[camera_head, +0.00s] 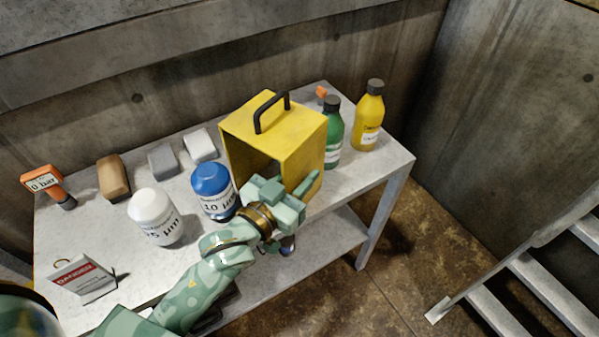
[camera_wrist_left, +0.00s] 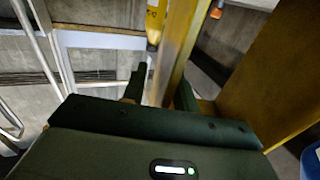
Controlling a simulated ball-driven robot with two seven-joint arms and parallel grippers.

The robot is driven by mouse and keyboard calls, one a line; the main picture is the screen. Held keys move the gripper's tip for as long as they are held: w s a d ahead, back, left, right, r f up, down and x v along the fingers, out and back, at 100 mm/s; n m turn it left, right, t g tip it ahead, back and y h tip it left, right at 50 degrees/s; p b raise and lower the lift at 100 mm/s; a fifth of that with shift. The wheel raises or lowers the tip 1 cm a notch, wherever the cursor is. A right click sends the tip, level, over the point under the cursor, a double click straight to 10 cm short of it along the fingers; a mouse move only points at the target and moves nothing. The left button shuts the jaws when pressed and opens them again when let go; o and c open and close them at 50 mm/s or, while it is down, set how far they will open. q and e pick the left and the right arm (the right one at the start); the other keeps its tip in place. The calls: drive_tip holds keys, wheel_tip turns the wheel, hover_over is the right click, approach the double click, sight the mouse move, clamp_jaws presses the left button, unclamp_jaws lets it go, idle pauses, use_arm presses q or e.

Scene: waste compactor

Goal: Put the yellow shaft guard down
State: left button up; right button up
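The yellow shaft guard (camera_head: 300,145) is an open-fronted box with a black handle (camera_head: 271,108) on top. It stands upright at the right part of the grey table (camera_head: 345,180). Whether its base touches the tabletop is hidden by my gripper. My left gripper (camera_head: 287,190) is at the guard's lower front right edge. In the left wrist view, its two fingers (camera_wrist_left: 160,92) lie on either side of the guard's yellow wall (camera_wrist_left: 183,40) and appear closed on it. My right gripper is out of view.
A green bottle (camera_head: 333,135) and a yellow bottle (camera_head: 369,118) stand right of the guard, the green one close to it. A blue-lidded jar (camera_head: 211,190) is close on its left.

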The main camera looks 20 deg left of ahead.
use_arm(q)
drive_tip(key=shift+r, duration=0.1)
drive_tip(key=shift+s, duration=0.2)
drive_tip(key=p+v, duration=0.2)
drive_tip(key=v, duration=0.9)
drive_tip(key=shift+s, duration=0.25)
drive_tip(key=shift+a, duration=0.1)
